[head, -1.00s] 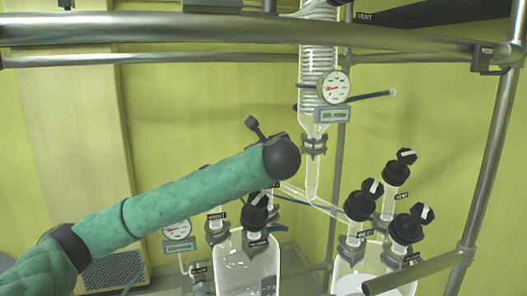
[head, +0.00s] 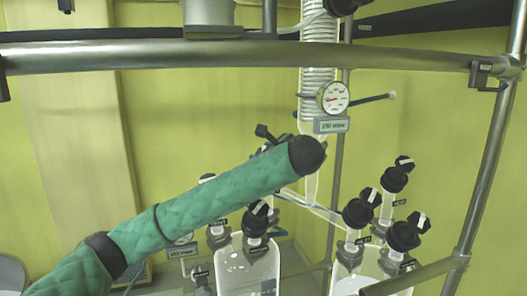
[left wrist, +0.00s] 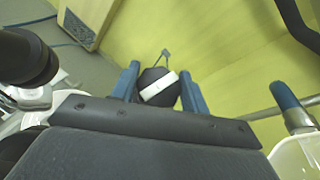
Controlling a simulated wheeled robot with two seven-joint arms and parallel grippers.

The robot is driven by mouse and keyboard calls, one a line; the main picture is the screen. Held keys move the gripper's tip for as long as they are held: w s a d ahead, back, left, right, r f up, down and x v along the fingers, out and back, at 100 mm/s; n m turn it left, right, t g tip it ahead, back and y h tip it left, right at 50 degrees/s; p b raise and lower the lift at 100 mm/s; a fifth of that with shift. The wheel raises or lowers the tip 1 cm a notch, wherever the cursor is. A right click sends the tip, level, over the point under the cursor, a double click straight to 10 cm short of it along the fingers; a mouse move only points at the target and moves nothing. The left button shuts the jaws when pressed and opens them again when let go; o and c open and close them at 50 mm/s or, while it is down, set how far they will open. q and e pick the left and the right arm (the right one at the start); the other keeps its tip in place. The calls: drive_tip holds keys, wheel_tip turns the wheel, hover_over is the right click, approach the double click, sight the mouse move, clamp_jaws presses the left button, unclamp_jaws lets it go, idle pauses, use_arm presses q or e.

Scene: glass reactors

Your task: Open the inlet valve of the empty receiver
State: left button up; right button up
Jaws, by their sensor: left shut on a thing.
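In the left wrist view, my left gripper (left wrist: 160,88) has its two blue fingers on either side of a black valve knob (left wrist: 153,77) with a white bar, closed on it. The bar lies slightly slanted across the fingers. In the head view my green-sleeved left arm hides this grip, so I cannot tell which valve it is. The left glass receiver (head: 247,270) stands below, with a black knob (head: 257,220) above it. The right receiver (head: 342,280) holds pale liquid. Its black knobs (head: 358,212) carry white bars. My right gripper is not in view.
A metal rail (head: 400,58) crosses in front, and a steel post (head: 492,160) stands at right. A coiled condenser (head: 318,60) with a round gauge (head: 333,97) hangs behind. Another black cylindrical part (left wrist: 25,60) is close at left in the left wrist view.

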use_arm(q)
drive_tip(key=shift+r, duration=0.1)
drive_tip(key=o, duration=1)
drive_tip(key=shift+s+d+r+p, duration=0.1)
drive_tip(key=shift+s+d+p, duration=0.25)
drive_tip(key=shift+s+d, duration=0.2)
drive_tip(key=shift+s+d+r, duration=0.1)
drive_tip(key=shift+s+d, duration=0.05)
drive_tip(key=shift+s, duration=0.1)
drive_tip(key=shift+s+p, duration=0.35)
drive_tip(key=shift+b+v, duration=0.8)
drive_tip(key=shift+v, duration=1.7)
drive_tip(key=shift+r, duration=0.1)
